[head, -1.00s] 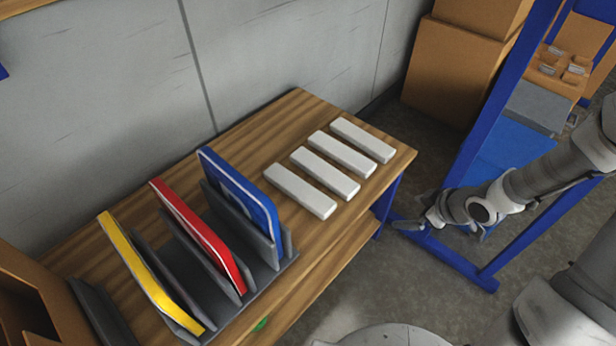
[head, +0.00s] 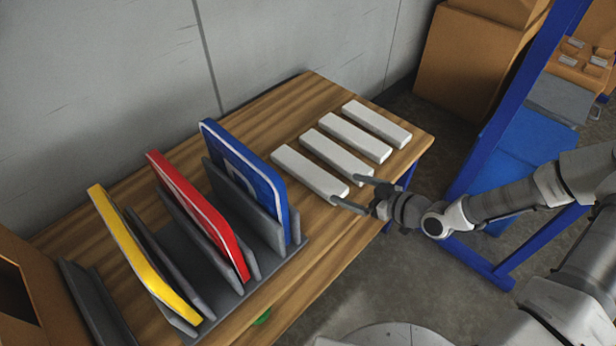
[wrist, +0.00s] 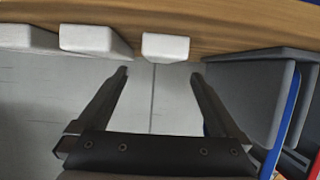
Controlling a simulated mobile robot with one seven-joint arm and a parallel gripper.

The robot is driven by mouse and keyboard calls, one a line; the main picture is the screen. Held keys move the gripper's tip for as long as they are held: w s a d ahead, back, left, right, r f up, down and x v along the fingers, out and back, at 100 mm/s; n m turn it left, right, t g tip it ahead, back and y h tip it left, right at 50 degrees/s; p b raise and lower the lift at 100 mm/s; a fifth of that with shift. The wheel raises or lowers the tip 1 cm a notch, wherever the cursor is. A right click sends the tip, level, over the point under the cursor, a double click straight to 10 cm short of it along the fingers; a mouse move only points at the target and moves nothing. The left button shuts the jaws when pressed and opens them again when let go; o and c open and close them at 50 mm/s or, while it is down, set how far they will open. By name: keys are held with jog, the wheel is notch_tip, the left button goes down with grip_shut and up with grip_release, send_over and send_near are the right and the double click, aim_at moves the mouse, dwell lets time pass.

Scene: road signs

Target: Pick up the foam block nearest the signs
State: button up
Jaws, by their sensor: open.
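Several white foam blocks lie side by side on the wooden table. The one nearest the signs (head: 308,173) is leftmost in the head view. Its end face (wrist: 165,47) shows in the wrist view, just above and between my fingertips. My gripper (head: 358,193) is open and empty at that block's near end, over the table's right edge. The wrist view also shows both fingers (wrist: 159,74) spread apart. The blue sign (head: 250,172), red sign (head: 200,215) and yellow sign (head: 145,255) stand in grey slotted racks left of the blocks.
The neighbouring foam block (head: 338,153) lies close on the right with a narrow gap. Bare table (head: 250,125) separates the blocks from the blue sign. A blue metal frame (head: 510,110) and cardboard boxes (head: 470,65) stand right of the table. A grey wall (head: 100,80) is behind.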

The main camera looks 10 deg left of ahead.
aim_at(329, 184)
jog(key=b+x, duration=0.1)
jog(key=x, duration=0.3)
jog(key=shift+w+a+f, duration=0.1)
jog(key=x, duration=0.1)
jog(key=b+x, duration=0.1)
jog(key=x, duration=0.1)
jog(key=b+x, duration=0.1)
jog(key=shift+a+f, duration=0.2)
jog(key=shift+f, duration=0.05)
jog(key=shift+a+f, duration=0.1)
jog(key=shift+a, duration=0.25)
jog(key=c, duration=1.2)
